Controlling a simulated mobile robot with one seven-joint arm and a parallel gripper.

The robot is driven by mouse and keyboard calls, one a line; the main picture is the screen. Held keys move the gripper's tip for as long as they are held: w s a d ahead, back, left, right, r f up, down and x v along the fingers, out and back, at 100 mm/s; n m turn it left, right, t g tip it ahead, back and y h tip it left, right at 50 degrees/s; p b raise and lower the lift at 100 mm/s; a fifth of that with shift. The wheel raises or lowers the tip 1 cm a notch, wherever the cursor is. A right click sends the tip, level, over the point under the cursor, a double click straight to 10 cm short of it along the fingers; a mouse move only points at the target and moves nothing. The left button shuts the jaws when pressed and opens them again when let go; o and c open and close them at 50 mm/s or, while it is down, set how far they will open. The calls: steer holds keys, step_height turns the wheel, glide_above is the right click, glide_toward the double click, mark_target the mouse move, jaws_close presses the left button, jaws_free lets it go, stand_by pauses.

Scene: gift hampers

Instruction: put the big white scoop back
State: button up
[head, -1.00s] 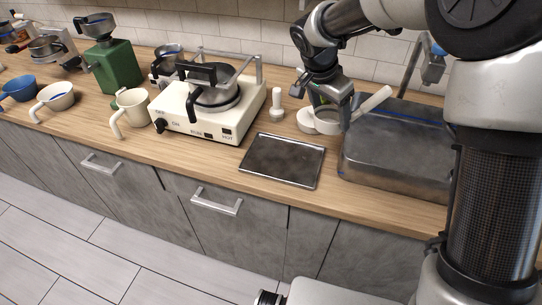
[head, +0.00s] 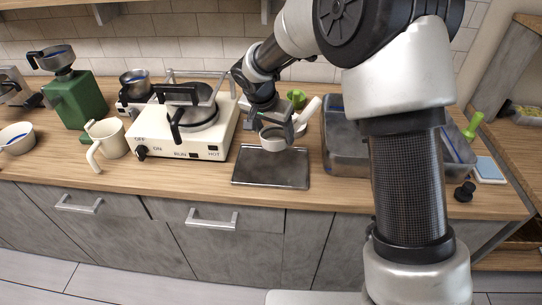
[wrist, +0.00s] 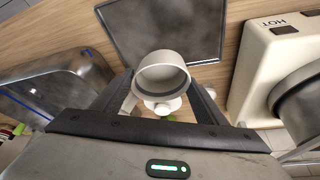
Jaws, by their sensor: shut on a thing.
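A white scoop (head: 273,144), a round cup with a straight handle (head: 309,110), is in my gripper (head: 275,127). My gripper is shut on it and holds it above the far part of a dark flat tray (head: 270,168). In the wrist view the scoop's round opening (wrist: 162,77) shows between the two fingers (wrist: 160,90), with the tray (wrist: 165,25) beyond it. A cream cup (head: 106,138) with a handle stands left of the cream machine.
The cream machine (head: 182,146) stands left of the tray, and a steel basin (head: 342,155) stands right of it. A green grinder-like unit (head: 73,100) is at the back left. My arm hides part of the right counter. A narrow strip of counter in front of the tray is clear.

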steer(key=shift+f, duration=3.6)
steer(key=shift+f, duration=0.15)
steer(key=o, duration=1.2)
